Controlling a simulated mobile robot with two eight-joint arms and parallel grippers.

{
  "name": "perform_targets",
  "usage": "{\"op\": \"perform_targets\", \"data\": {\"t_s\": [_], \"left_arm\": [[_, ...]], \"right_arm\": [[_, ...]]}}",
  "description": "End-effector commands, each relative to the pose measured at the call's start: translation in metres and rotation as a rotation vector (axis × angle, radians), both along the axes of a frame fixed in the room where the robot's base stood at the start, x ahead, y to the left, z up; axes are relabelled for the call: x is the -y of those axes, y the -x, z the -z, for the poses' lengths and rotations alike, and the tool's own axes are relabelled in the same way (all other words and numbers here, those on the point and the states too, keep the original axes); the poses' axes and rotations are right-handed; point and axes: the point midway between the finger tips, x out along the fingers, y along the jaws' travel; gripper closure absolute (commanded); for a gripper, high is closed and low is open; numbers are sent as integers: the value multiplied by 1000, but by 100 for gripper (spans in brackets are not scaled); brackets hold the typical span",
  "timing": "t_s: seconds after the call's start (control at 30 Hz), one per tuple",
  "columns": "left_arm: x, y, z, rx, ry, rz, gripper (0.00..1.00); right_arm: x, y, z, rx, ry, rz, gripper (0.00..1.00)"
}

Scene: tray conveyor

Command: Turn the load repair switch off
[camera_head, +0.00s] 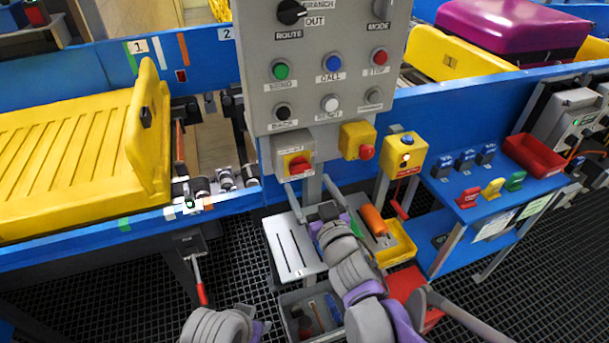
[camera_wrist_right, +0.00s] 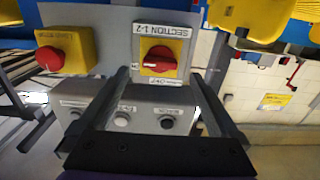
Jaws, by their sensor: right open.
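A red rotary switch on a yellow plate (camera_head: 298,163) sits on a grey box under the control panel. In the right wrist view the red switch (camera_wrist_right: 160,58) is between and beyond my fingers, under a label that reads like "SECTION 1-2". I cannot read "load repair" on any label. The handle lies roughly sideways in that view. My right gripper (camera_head: 312,194) is open and empty just below the switch box; it also shows in the wrist view (camera_wrist_right: 160,75). The fingers look apart from the switch.
A red push button on a yellow box (camera_head: 365,152) is close on the right; another yellow box (camera_head: 404,153) stands beyond it. The grey panel (camera_head: 320,90) overhangs. A yellow tray (camera_head: 75,140) lies on the left conveyor. A blue bench (camera_head: 450,200) is at right.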

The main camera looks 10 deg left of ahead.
Motion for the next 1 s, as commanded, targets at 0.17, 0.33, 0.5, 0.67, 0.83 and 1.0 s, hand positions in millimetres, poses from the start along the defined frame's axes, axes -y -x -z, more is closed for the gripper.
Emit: {"op": "perform_targets", "data": {"t_s": [0.17,0.33,0.5,0.67,0.83,1.0], "left_arm": [[0,0,-2,1,0,0,50],[0,0,-3,1,0,0,50],[0,0,-3,1,0,0,50],[0,0,-3,1,0,0,50],[0,0,-3,1,0,0,50],[0,0,-3,1,0,0,50]], "right_arm": [[-17,-24,-1,0,0,-1,3],[-24,-34,0,1,1,-1,3],[-25,-36,0,1,1,0,3],[-25,-36,0,1,1,0,8],[-24,-36,0,1,1,0,38],[-24,-36,0,1,1,0,69]]}}
